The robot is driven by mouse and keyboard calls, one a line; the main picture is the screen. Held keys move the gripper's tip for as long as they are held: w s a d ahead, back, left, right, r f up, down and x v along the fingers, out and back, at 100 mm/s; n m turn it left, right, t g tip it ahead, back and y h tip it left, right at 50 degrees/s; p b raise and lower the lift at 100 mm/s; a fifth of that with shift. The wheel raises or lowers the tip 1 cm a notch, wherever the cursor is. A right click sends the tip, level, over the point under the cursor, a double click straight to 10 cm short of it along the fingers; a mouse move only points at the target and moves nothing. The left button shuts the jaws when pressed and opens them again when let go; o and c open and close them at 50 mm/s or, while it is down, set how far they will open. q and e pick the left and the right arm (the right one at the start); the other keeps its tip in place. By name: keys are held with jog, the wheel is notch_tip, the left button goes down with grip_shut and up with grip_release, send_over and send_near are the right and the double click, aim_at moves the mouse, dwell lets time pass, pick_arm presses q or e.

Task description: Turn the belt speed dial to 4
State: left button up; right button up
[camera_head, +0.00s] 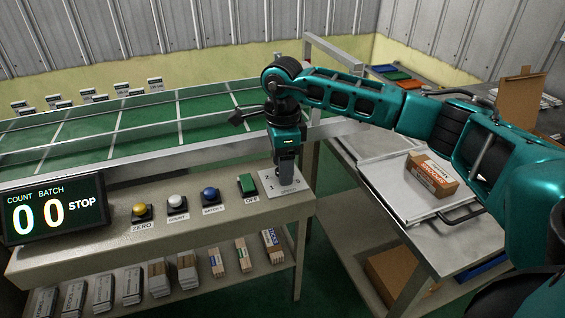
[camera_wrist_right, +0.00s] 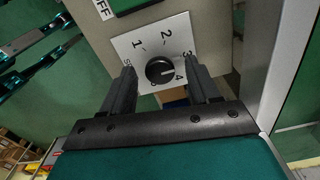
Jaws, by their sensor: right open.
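The belt speed dial (camera_wrist_right: 160,70) is a round black knob on a white plate with numbers around it, seen in the right wrist view. A pale mark on the knob seems to point right, toward the 4. My right gripper (camera_wrist_right: 163,75) is open, with one finger on each side of the knob and gaps visible between. In the head view my right gripper (camera_head: 286,178) points down over the dial plate (camera_head: 270,188) at the right end of the console and hides the knob. My left gripper is not in view.
Beside the plate on the console are a green button (camera_head: 247,184), a blue button (camera_head: 210,195), a white button (camera_head: 177,202) and a yellow button (camera_head: 139,210). A display (camera_head: 52,208) reads 00 STOP. The green belt (camera_head: 130,125) runs behind; a box (camera_head: 432,175) sits right.

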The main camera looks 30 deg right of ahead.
jog(key=shift+c, duration=0.2)
jog(key=c, duration=1)
jog(key=m+p, duration=0.1)
jog(key=m, duration=0.5)
jog(key=shift+r, duration=0.1)
jog(key=m+p, duration=0.1)
jog(key=m, duration=0.4)
jog(key=shift+m, duration=0.4)
jog(key=o, duration=1)
